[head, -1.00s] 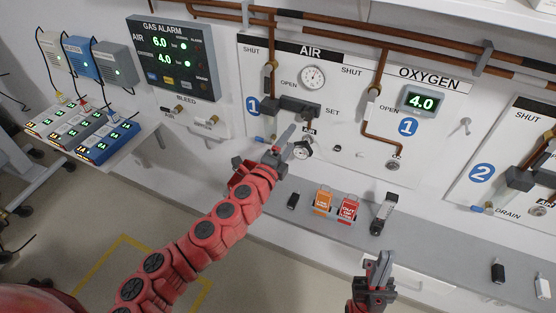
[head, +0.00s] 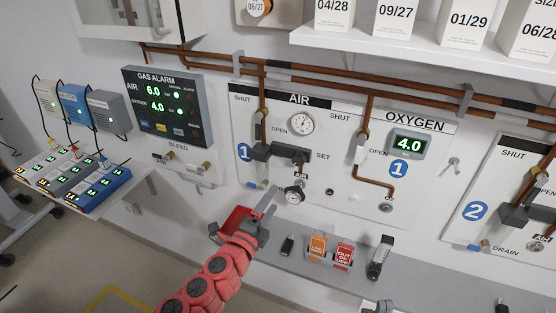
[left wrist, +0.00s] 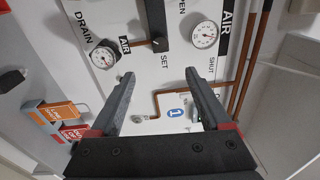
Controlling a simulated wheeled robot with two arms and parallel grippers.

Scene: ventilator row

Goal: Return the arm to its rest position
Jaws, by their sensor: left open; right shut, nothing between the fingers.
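My left arm, red and segmented, comes in from the bottom of the head view.
The grey ledge (head: 290,262) below the panel holds an orange tag (head: 317,247), a red tag (head: 343,253) and a dark clear-tubed item (head: 381,257). The gas alarm box (head: 165,107) is on the wall at left. Copper pipes (head: 350,88) run above the panel. Boxes stand on a shelf (head: 400,52).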

